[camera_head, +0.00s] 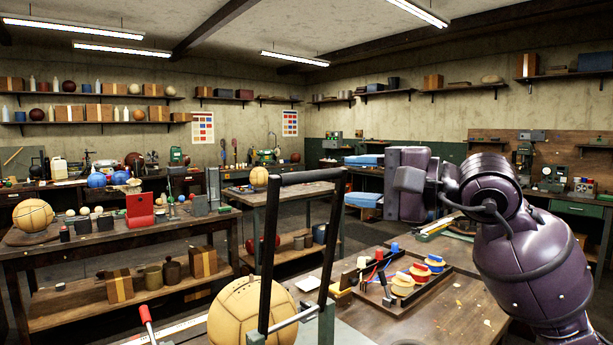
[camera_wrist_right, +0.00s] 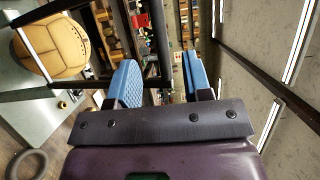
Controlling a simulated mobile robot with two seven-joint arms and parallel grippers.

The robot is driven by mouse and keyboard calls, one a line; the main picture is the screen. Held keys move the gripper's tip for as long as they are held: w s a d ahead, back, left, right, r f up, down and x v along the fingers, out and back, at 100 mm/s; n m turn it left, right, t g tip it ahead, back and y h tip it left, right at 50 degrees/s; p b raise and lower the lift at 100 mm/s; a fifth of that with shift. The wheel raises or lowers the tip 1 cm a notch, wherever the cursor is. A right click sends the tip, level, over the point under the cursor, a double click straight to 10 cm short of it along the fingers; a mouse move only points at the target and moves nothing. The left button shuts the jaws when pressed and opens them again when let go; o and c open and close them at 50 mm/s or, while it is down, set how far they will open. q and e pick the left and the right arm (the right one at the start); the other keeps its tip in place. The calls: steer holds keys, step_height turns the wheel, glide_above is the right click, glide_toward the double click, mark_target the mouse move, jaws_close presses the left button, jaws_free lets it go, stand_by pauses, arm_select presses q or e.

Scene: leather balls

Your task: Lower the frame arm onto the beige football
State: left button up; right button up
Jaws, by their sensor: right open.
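The beige football (camera_head: 248,312) sits at the bottom of the head view, partly hidden behind the frame's left upright. It also shows at the upper left of the right wrist view (camera_wrist_right: 57,48). The black frame arm (camera_head: 312,176) stands raised, its crossbar above and beyond the ball. My right gripper (camera_head: 348,180), with blue fingers, is open just right of the crossbar. In the right wrist view the crossbar (camera_wrist_right: 160,38) appears in line with the gap between the fingers (camera_wrist_right: 158,73). I cannot tell whether they touch. My left gripper is out of view.
The near workbench (camera_head: 450,310) holds a dark tray (camera_head: 425,292) with red, blue and cream pieces, right of the frame. A red-tipped lever (camera_head: 146,314) stands left of the ball. A grey ring (camera_wrist_right: 27,163) lies on the bench. Another bench (camera_head: 110,235) stands at left.

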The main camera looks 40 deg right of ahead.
mark_target(312, 176)
steer(key=p+x, duration=0.1)
steer(key=x, duration=0.7)
steer(key=shift+r, duration=0.1)
steer(key=shift+w+a, duration=0.2)
steer(key=shift+w, duration=0.15)
steer(key=shift+c, duration=0.3)
steer(key=c, duration=0.7)
jaws_close()
steer(key=shift+w, duration=0.1)
